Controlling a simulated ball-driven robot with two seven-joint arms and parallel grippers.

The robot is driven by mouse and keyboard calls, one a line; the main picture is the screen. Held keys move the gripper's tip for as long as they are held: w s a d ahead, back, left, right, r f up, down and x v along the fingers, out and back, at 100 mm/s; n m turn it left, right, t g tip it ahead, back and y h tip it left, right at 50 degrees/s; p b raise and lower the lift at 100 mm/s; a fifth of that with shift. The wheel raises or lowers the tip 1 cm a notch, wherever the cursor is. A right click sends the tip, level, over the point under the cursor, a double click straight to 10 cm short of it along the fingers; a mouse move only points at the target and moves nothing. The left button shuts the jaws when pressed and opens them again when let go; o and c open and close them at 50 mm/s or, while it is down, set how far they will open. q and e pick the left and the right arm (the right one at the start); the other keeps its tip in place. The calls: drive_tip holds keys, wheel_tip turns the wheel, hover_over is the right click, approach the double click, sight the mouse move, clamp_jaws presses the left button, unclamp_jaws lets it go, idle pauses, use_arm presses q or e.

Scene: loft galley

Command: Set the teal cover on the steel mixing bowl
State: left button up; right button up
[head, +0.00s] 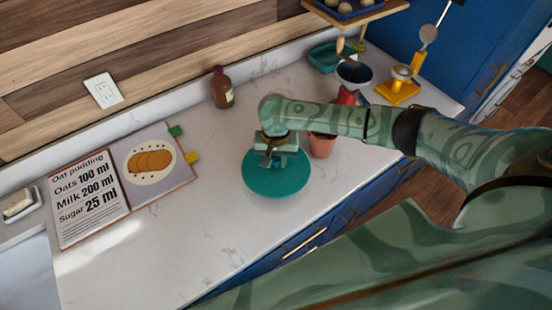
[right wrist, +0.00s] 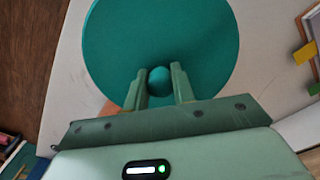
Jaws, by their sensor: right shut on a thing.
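The teal cover (head: 278,184) is a round flat disc with a small knob, over the counter near its front edge. My right gripper (head: 277,162) is above it. In the right wrist view the fingers (right wrist: 159,82) are shut on the knob of the cover (right wrist: 160,35). The cover looks about level. I cannot make out the steel mixing bowl; whatever is under the cover is hidden by it. My left gripper is not in view.
A terracotta pot (head: 322,145) stands close right of the cover, partly behind my arm. A brown bottle (head: 221,88) stands at the wall. An open recipe book (head: 90,200) lies left. A dark-blue-lined bowl (head: 354,72) and a yellow stand (head: 397,92) are at the far right.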

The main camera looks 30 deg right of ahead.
drive_tip(key=shift+s+f+p, duration=0.1)
drive_tip(key=shift+f+p, duration=0.05)
drive_tip(key=shift+p, duration=0.4)
idle(1.2)
drive_tip(key=o, duration=1.6)
drive_tip(key=shift+c, duration=0.2)
wheel_tip(320, 180, up, 7)
drive_tip(key=p, duration=1)
